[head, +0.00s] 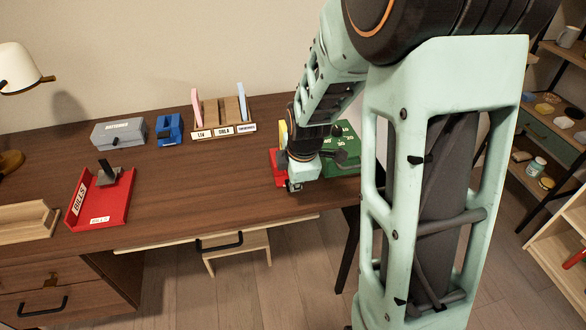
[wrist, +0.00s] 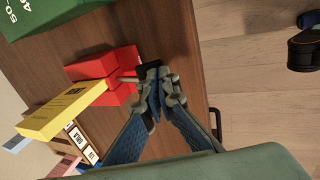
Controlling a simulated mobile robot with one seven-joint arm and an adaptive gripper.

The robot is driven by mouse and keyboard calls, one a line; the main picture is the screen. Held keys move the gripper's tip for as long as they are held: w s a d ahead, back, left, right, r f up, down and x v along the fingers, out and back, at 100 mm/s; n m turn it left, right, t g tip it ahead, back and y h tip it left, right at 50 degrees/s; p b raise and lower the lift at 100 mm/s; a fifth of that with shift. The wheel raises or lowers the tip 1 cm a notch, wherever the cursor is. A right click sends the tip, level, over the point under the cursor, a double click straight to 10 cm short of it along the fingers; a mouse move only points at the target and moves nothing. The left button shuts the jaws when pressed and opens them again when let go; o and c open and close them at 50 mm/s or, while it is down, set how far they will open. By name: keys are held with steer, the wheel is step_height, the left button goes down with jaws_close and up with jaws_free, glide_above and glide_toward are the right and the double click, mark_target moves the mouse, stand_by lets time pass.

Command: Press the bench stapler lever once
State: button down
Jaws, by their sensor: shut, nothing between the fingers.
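A red block-like body (head: 278,166), which I take to be the bench stapler, sits near the desk's front edge, largely hidden by my arm in the head view. In the wrist view its red body (wrist: 112,78) shows beside a yellow labelled block (wrist: 66,113). A short rod sticks out from it toward a small black end, likely the lever. My gripper (wrist: 157,77) is shut and empty, its fingertips right at that black end; I cannot tell whether they touch. In the head view my gripper (head: 294,185) is low at the stapler's front.
A green board with numbers (head: 347,142) lies right of the stapler. A letter rack (head: 222,122), blue device (head: 169,130) and grey box (head: 119,132) stand at the back. A red BILLS tray (head: 118,210) and wooden tray (head: 25,222) are at left. The middle desk is clear.

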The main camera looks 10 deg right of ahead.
steer(key=shift+r+p, duration=0.55)
steer(key=shift+r, duration=0.25)
steer(key=shift+r+p, duration=0.4)
steer(key=shift+r, duration=0.1)
steer(key=w+p+v, duration=0.2)
steer(key=p+v, duration=0.1)
steer(key=v, duration=1)
steer(key=shift+r+p, duration=0.3)
